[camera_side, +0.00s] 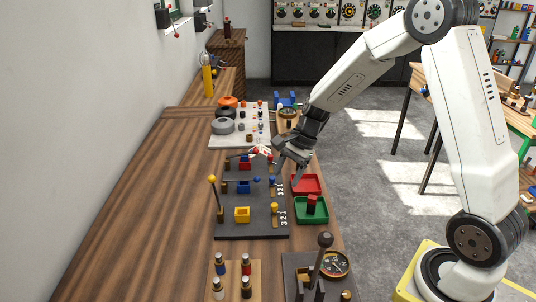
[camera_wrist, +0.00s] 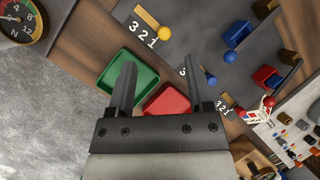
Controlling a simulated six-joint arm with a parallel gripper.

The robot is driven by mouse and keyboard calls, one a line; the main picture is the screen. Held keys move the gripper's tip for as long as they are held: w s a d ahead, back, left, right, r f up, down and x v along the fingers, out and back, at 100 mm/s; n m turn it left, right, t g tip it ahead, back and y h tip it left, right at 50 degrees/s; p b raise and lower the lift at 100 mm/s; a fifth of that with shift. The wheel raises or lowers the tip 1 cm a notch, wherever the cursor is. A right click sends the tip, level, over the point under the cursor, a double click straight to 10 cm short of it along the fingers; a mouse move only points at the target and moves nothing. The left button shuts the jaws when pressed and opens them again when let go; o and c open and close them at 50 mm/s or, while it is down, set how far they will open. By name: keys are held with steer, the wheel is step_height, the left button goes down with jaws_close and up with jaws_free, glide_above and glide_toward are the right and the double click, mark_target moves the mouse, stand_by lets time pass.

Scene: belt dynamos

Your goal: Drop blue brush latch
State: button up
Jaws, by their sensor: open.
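The blue station sits mid-board in the side view, with a blue block (camera_side: 243,187) and blue ball knobs (camera_side: 257,179) near it. I cannot tell which blue part is the brush latch. My gripper (camera_side: 285,172) hangs over the board's right edge, open and empty. In the wrist view my gripper (camera_wrist: 161,62) has its fingers apart, and the right finger hides part of the board near the blue digits.
A yellow-knobbed lever (camera_side: 212,180) stands upright on the board's left. A dark-knobbed lever (camera_side: 325,240) stands in front.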

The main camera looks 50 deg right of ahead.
steer(key=s+a+n+h, duration=0.2)
steer(key=s+n, duration=0.5)
steer(key=n, duration=0.1)
steer(key=s+a+n+t+h, duration=0.1)
steer(key=s+a+n+h, duration=0.1)
steer(key=s+n, duration=0.4)
steer(key=n, duration=0.2)
steer(key=shift+s+a+n+h, duration=0.25)
steer(key=shift+s+n+h, duration=0.15)
steer(key=shift+r, duration=0.1)
steer(key=shift+c, duration=0.8)
steer(key=shift+w, duration=0.25)
jaws_close()
steer(key=w+d+m, duration=0.4)
steer(key=w+m, duration=0.7)
steer(key=m, duration=0.1)
steer(key=w+d+m+y, duration=0.1)
steer(key=w+d+m, duration=0.4)
steer(key=w+m, duration=0.5)
steer(key=m, duration=0.3)
steer(key=shift+w+r+y, duration=0.3)
steer(key=shift+w+r, duration=0.05)
steer(key=shift+w, duration=0.05)
